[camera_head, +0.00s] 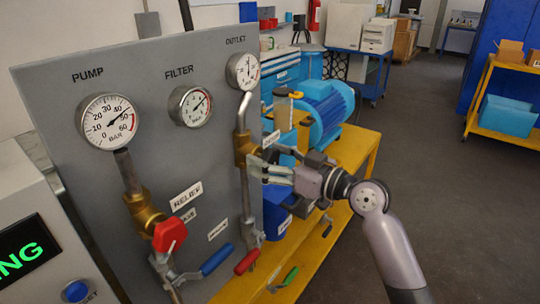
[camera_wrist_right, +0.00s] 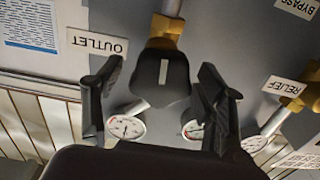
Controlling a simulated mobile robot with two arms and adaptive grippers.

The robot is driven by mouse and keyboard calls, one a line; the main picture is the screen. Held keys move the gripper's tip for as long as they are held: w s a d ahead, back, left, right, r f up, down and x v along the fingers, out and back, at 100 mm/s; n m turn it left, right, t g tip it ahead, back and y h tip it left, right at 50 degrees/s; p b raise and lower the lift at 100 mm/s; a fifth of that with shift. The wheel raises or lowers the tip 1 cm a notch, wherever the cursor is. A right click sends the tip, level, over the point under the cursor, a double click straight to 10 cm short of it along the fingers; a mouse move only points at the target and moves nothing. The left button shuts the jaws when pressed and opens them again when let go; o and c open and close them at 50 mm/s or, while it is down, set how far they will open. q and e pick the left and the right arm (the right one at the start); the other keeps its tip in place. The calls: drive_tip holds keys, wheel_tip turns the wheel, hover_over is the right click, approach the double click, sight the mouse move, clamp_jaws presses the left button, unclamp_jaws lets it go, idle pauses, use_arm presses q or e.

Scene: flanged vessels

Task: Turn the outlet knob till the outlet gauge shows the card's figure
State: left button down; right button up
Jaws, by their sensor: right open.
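The outlet gauge (camera_head: 242,71) sits at the panel's upper right; its figures are too small to read. It also shows upside down in the right wrist view (camera_wrist_right: 127,127). Below it a brass valve body (camera_head: 245,146) sits on a grey pipe. In the right wrist view a black knob with a pale stripe (camera_wrist_right: 163,82), beside the upside-down OUTLET label (camera_wrist_right: 97,42), stands between the fingers of my right gripper (camera_head: 268,167). The fingers are open, with a gap on both sides of the knob.
The PUMP gauge (camera_head: 107,122) and FILTER gauge (camera_head: 190,106) are to the left. A red relief knob (camera_head: 169,235), a blue lever (camera_head: 217,259) and a red lever (camera_head: 247,262) are lower down. A blue motor (camera_head: 325,105) stands behind my right gripper. A printed sheet (camera_wrist_right: 32,25) hangs near the OUTLET label.

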drive_tip(key=shift+c, duration=0.2)
drive_tip(key=c, duration=1.1)
drive_tip(key=shift+m, duration=0.3)
drive_tip(key=m+p, duration=0.1)
drive_tip(key=m, duration=0.1)
drive_tip(key=shift+w+r+m+p, duration=0.1)
drive_tip(key=shift+m+p, duration=0.2)
drive_tip(key=shift+p, duration=0.05)
drive_tip(key=shift+d+m+p, duration=0.1)
drive_tip(key=shift+m+p, duration=0.6)
drive_tip(key=shift+m, duration=0.8)
drive_tip(key=o, duration=1.1)
